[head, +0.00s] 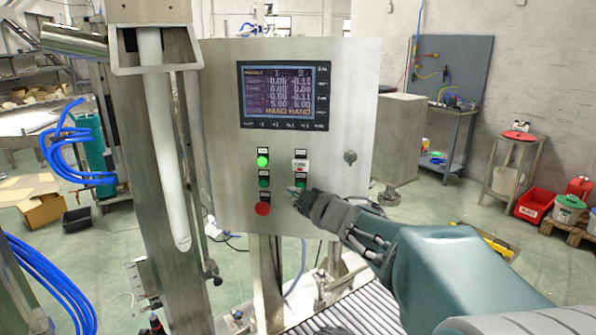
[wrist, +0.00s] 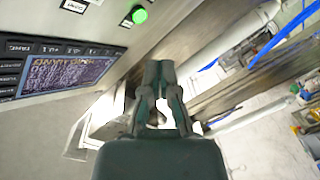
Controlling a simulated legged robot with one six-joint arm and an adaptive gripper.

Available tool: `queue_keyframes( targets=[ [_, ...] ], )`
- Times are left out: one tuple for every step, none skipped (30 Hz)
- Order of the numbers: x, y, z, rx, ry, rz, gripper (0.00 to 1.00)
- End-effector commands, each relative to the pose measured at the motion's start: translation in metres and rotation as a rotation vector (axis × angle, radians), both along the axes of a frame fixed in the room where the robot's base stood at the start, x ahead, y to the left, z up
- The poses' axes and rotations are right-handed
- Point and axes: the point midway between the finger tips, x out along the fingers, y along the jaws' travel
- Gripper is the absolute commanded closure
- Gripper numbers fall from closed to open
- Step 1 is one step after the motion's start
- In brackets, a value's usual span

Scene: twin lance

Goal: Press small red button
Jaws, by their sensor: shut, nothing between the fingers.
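A steel control panel (head: 225,130) faces me in the head view. Its left column has a lit green button (head: 262,161), a darker green button (head: 263,182) and a round red button (head: 262,208). Its right column has a small white-and-red control (head: 300,164) and a dark green button (head: 300,180). My gripper (head: 292,191) is shut and empty, in front of the lower right column, right of the red button. It hides what lies behind it. In the wrist view, the gripper (wrist: 159,69) shows closed fingertips below a green button (wrist: 139,15); no red button shows there.
A display screen (head: 284,95) sits above the buttons. A steel post with a white tube (head: 165,150) stands left of the panel, close to it. A roller conveyor (head: 345,312) lies below. A grey cabinet (head: 400,135) stands behind at right.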

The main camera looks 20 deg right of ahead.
Motion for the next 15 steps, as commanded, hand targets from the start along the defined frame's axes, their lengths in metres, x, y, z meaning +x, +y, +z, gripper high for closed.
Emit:
queue_keyframes(
  targets=[
    [0.003, -0.002, -0.001, 0.001, 0.001, -0.001, 1.0],
    [0.005, -0.003, -0.001, 0.0, 0.002, -0.001, 1.0],
    [0.008, -0.005, -0.001, 0.001, 0.001, -0.002, 1.0],
    [0.011, -0.007, -0.001, 0.001, 0.001, -0.002, 1.0],
    [0.014, -0.009, -0.001, 0.001, 0.001, -0.002, 1.0],
    [0.018, -0.012, -0.001, 0.0, 0.002, -0.002, 1.0],
    [0.021, -0.014, -0.001, 0.001, 0.001, -0.002, 1.0],
    [0.025, -0.016, -0.001, 0.0, 0.002, -0.002, 1.0],
    [0.029, -0.019, -0.001, 0.0, 0.002, -0.002, 1.0],
    [0.032, -0.021, -0.001, 0.0, 0.002, -0.002, 1.0],
    [0.036, -0.023, -0.001, 0.001, 0.003, -0.002, 1.0],
    [0.04, -0.025, -0.001, 0.001, 0.001, -0.002, 1.0],
    [0.043, -0.027, -0.001, 0.001, 0.002, -0.002, 1.0],
    [0.047, -0.03, -0.001, 0.001, 0.001, -0.002, 1.0],
    [0.051, -0.032, -0.001, 0.001, 0.001, -0.002, 1.0]
  ],
)
